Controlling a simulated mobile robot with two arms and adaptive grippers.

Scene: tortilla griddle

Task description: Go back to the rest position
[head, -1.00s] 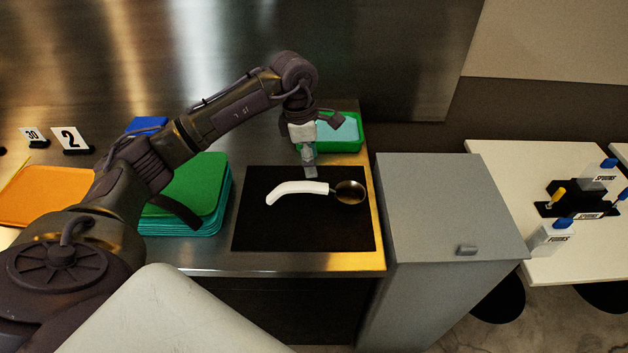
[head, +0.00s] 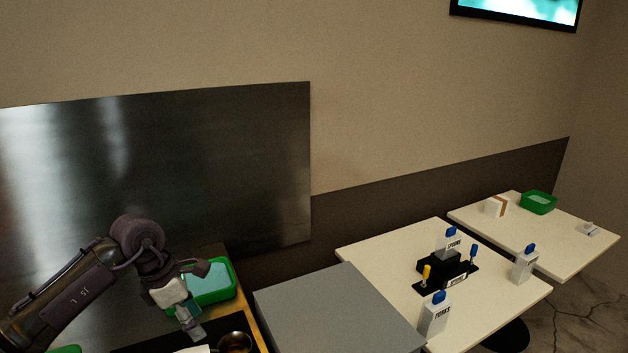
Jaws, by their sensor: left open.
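A spoon with a dark metal bowl (head: 236,342) and a white handle lies on the mat at the bottom edge, mostly cut off. The spoon is apart from the gripper. My right gripper is not in view.
A grey cabinet (head: 335,310) stands right of the counter. A white table (head: 395,262) holds a black caddy (head: 440,268) and labelled white holders. A farther table (head: 500,225) bears another green tub (head: 538,202). A steel panel (head: 220,150) backs the counter.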

